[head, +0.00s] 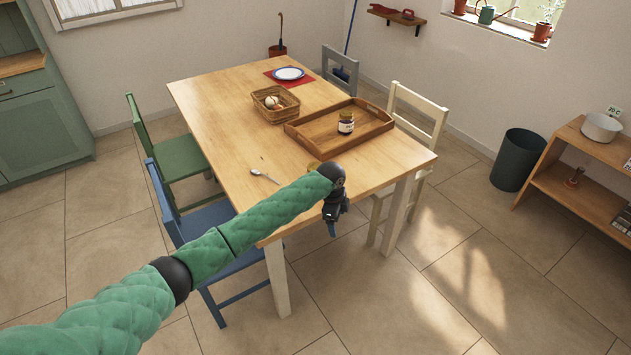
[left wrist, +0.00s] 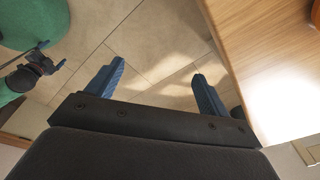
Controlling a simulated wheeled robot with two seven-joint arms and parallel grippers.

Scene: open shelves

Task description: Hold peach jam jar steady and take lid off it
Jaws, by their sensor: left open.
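A dark jar with a pale label and a light lid (head: 346,123) stands upright in the wooden tray on the table; its label is too small to read. A yellowish round thing (head: 313,165) shows on the table behind my left forearm, mostly hidden; I cannot tell what it is. My left gripper (head: 333,215) hangs fingers down just off the table's near edge, apart from both. In the left wrist view its two blue fingers (left wrist: 157,85) are spread and empty over the floor. What looks like my right gripper (left wrist: 45,65) shows small at the left there, its jaws unclear.
The wooden tray (head: 297,128) lies on the table (head: 215,95). A basket (head: 268,112) with eggs, a plate (head: 289,74) on a red mat and a spoon (head: 264,176) are also there. Chairs stand around; a cream one (head: 420,102) is right. Bare floor lies in front.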

